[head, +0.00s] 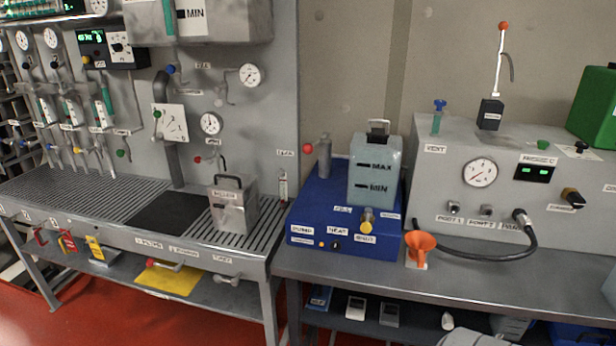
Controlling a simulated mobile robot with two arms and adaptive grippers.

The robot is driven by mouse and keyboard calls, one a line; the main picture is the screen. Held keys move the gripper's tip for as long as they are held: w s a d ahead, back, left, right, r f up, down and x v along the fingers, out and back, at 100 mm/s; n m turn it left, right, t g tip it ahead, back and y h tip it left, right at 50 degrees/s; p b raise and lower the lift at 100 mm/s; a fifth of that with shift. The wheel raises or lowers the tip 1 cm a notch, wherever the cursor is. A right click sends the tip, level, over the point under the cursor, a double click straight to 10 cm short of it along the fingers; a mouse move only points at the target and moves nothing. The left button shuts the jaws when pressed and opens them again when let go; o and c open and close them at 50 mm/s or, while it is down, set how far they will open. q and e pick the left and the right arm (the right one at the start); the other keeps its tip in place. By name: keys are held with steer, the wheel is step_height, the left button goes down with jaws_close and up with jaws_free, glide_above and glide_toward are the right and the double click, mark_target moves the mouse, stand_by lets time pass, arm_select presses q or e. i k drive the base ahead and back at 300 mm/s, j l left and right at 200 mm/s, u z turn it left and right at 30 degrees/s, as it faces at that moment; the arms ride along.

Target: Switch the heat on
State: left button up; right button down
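A blue unit (306,207) stands on the grey bench in the middle of the view. Its front carries a white label that reads HEAT (337,231). A small black switch or knob (336,245) sits just below that label; its position is too small to tell. A small orange spot (323,244), perhaps a lamp, is left of it. A label that seems to read PUMP (301,229) is further left. A yellow-ended valve (366,226) sticks out at the right of the front. Neither of my grippers is in view.
A translucent tank (375,172) marked MAX and MIN stands on the blue unit. An orange funnel (420,243) and a black hose (500,256) are to its right, before a grey gauge box (450,200). A metal canister (232,205) stands left on the slatted bench.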

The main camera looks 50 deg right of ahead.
mark_target(335, 245)
steer(key=z, duration=1.8)
